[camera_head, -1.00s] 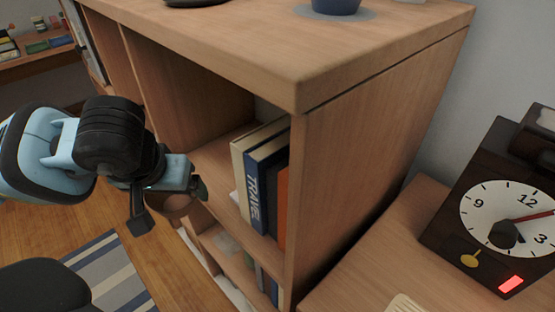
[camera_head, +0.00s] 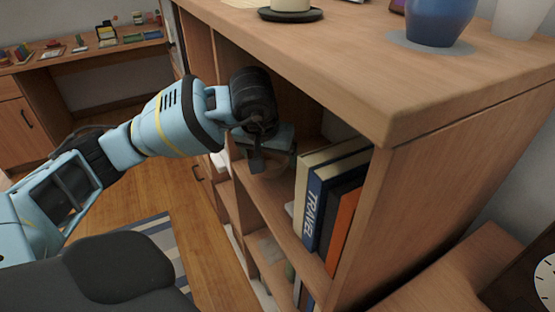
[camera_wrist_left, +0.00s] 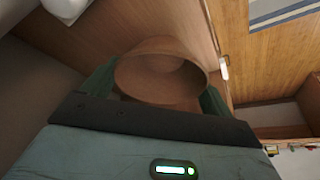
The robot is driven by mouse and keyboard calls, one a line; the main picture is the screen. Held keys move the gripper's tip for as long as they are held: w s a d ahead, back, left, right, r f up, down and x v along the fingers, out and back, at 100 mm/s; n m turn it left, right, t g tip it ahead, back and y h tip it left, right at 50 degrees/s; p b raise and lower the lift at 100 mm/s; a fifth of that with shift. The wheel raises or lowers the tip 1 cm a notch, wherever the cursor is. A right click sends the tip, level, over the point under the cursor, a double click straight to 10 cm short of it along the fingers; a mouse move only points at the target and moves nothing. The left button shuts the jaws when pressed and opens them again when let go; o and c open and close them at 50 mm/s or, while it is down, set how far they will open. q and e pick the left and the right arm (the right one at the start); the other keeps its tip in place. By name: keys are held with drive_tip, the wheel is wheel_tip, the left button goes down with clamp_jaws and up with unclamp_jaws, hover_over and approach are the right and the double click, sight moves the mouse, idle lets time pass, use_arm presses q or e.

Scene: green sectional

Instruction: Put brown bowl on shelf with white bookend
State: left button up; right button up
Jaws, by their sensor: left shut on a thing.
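The brown bowl (camera_wrist_left: 160,78) is between the two green fingers of my left gripper (camera_wrist_left: 158,92) in the left wrist view, which is shut on it. In the head view, my left gripper (camera_head: 272,150) is inside the upper opening of the wooden bookcase (camera_head: 440,170), left of the books. There the gripper mostly hides the bowl. I cannot tell whether the bowl touches the shelf (camera_head: 275,196). A white object (camera_wrist_left: 65,8) shows at the top left of the wrist view; I cannot tell whether it is the white bookend. My right gripper is not in view.
Several upright books (camera_head: 330,205), one marked TRAVEL, stand right of my gripper. The bookcase top holds a blue pot (camera_head: 438,24) and a dark dish (camera_head: 290,15). A desk (camera_head: 85,57) stands at the back left. A clock (camera_head: 545,280) is at the lower right.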

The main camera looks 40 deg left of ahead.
sight(277, 158)
use_arm(q)
drive_tip(key=shift+w+a+f, duration=0.1)
drive_tip(key=shift+w+a, duration=0.05)
drive_tip(key=shift+w, duration=0.7)
drive_tip(key=shift+w+a+f, duration=0.1)
drive_tip(key=shift+w+a, duration=0.05)
drive_tip(key=shift+w, duration=0.7)
drive_tip(key=shift+f, duration=0.1)
drive_tip(key=shift+f, duration=1.6)
drive_tip(key=shift+f, duration=0.15)
drive_tip(key=o, duration=0.8)
drive_tip(key=shift+s+r, duration=0.1)
drive_tip(key=shift+r, duration=0.4)
drive_tip(key=v, duration=0.6)
drive_tip(key=shift+s+d+r+p, duration=0.1)
drive_tip(key=shift+s+r+p, duration=0.2)
